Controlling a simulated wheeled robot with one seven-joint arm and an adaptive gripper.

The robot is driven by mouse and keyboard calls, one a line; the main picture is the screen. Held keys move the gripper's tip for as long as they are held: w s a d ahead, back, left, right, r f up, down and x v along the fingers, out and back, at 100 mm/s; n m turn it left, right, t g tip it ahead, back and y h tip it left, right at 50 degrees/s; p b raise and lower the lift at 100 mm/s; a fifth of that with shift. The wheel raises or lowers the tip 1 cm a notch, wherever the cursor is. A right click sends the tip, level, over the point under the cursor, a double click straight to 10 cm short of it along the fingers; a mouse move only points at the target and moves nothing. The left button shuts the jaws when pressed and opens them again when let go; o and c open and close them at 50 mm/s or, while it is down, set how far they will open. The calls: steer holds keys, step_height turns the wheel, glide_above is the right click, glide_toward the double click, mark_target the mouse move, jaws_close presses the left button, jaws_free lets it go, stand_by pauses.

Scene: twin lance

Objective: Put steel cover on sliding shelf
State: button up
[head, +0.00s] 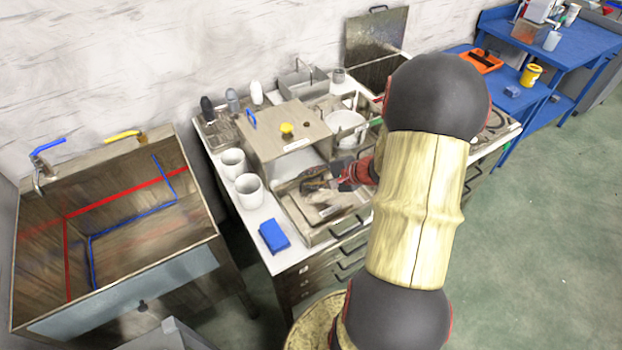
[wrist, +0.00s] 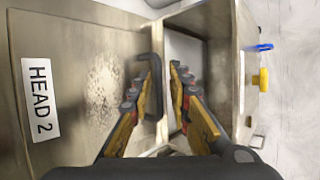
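A flat steel piece labelled "HEAD 2" (wrist: 70,60) fills the left of the wrist view. It shows small in the head view (head: 318,212), in front of a steel housing; I cannot tell for sure whether it is the cover or the sliding shelf. A black bar handle (wrist: 155,62) stands near its edge by the housing. My gripper (wrist: 165,72) is open, its fingertips at the handle. The left finger overlaps the handle; contact is unclear. In the head view my gripper (head: 345,180) is small and partly hidden by my arm.
The steel housing (head: 268,147) has a yellow knob (head: 287,129) and a blue handle (head: 251,118) on top. A steel sink (head: 120,225) is farther left. Open floor (head: 545,220) lies right.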

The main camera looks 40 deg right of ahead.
steer(key=shift+o, duration=0.4)
steer(key=p+v, duration=0.4)
steer(key=v, duration=0.8)
steer(key=w+a+r+n+g+y, duration=0.15)
steer(key=a+r+n, duration=0.25)
steer(key=a, duration=0.5)
steer(key=w+a+r+n+g, duration=0.1)
steer(key=a+r+n+g, duration=0.3)
steer(key=a, duration=0.5)
steer(key=s+a+r+n+t+h, duration=0.1)
steer(key=s+a+r+n+h, duration=0.3)
steer(key=s+a+r+n, duration=0.4)
steer(key=a+r+n, duration=0.2)
steer(key=a+r, duration=0.1)
steer(key=shift+a+r+n, duration=0.25)
steer(key=shift+r+n, duration=0.05)
steer(key=shift+n, duration=0.1)
steer(key=shift+w, duration=0.1)
